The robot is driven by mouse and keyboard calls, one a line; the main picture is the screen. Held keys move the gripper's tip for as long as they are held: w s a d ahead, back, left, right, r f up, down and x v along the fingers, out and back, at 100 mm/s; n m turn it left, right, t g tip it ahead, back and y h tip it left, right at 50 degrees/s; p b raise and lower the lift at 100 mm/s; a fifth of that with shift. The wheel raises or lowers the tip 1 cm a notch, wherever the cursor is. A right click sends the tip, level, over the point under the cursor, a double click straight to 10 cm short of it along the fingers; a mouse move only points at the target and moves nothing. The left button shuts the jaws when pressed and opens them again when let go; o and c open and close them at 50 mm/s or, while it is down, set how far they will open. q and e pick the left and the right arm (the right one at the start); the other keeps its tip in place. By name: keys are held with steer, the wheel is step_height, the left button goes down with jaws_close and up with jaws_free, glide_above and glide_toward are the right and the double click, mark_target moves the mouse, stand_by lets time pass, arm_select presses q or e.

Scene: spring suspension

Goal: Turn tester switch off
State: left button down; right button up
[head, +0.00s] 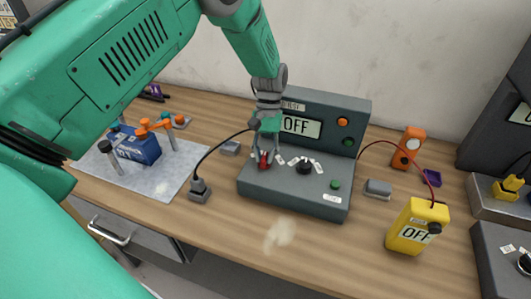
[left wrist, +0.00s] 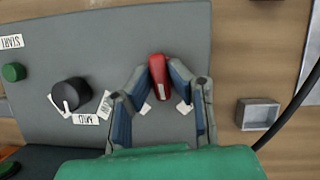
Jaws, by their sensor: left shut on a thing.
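The tester (head: 300,199) is a dark grey console on the wooden bench, with a raised back panel whose display (head: 297,126) reads OFF. Its red switch (head: 264,164) is at the left of the sloping top. My left gripper (head: 265,154) reaches down over it, shut on the red switch. The left wrist view shows the red switch lever (left wrist: 158,68) between the two fingertips (left wrist: 162,74), with its lower part partly hidden by the fingers. A black knob (head: 304,166) and a green START button (head: 335,184) sit to the right. My right gripper is out of view.
A blue battery (head: 138,148) with orange clamps stands on a grey mat at left. A black cable runs to a plug block (head: 199,190) beside the tester. A yellow meter (head: 417,227) reading OFF, an orange device (head: 408,147) and a red wire are at right.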

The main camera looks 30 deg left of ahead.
arm_select(q)
steer(key=n+h+p, duration=0.1)
steer(key=n, duration=0.2)
steer(key=shift+n+t, duration=0.4)
steer(key=shift+n+t+h+p, duration=0.45)
steer(key=shift+n+t+h, duration=0.05)
steer(key=shift+n, duration=1.2)
steer(key=c, duration=1.5)
jaws_free()
steer(key=shift+c, duration=0.2)
steer(key=shift+f, duration=0.1)
steer(key=shift+a+r, duration=0.1)
steer(key=shift+r, duration=0.15)
steer(key=v, duration=1.1)
steer(key=shift+w+a, duration=0.2)
